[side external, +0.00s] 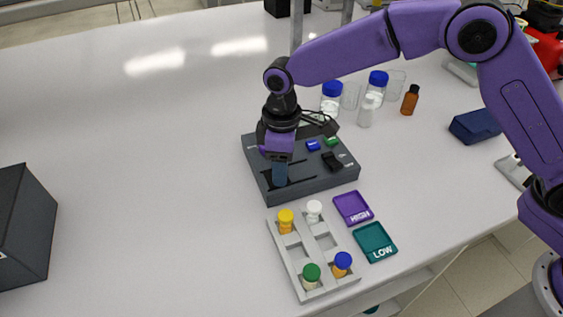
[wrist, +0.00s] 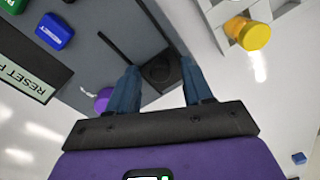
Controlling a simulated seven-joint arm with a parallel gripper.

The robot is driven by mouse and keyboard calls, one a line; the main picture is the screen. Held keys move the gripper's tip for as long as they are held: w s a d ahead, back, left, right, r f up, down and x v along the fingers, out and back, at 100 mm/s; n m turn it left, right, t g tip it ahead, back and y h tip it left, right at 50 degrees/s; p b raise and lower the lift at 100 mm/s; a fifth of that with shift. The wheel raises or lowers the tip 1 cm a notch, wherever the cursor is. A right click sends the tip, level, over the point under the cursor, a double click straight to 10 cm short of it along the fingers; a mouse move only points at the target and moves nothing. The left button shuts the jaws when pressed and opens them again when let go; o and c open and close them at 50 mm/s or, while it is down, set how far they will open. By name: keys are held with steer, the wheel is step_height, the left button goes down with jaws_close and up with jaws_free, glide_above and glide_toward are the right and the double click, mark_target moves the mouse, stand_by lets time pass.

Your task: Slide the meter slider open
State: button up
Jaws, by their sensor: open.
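The meter (side external: 310,186) is a dark grey box on the table with a blue button, a green button and dark slots on top. It also fills the upper left of the wrist view (wrist: 85,65). My gripper (side external: 280,178) points down over the meter's left front part. In the wrist view my gripper (wrist: 159,68) is open, with its blue fingers on either side of a dark square piece (wrist: 162,69) with a round centre, probably the slider. Contact cannot be told. A dark slot line runs nearby. In the side view the fingers hide this piece.
A grey rack (side external: 292,262) with several capped vials stands in front of the meter. Purple (side external: 341,202) and teal (side external: 371,237) trays lie to its right. Blue-capped bottles (side external: 331,102) and a brown bottle (side external: 410,101) stand behind. The table at left is mostly clear.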

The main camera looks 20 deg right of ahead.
mark_target(307, 169)
jaws_close()
steer(key=shift+d, duration=3.05)
jaws_free()
step_height(307, 169, up, 18)
steer(key=shift+w+f, duration=0.25)
steer(key=shift+d, duration=0.1)
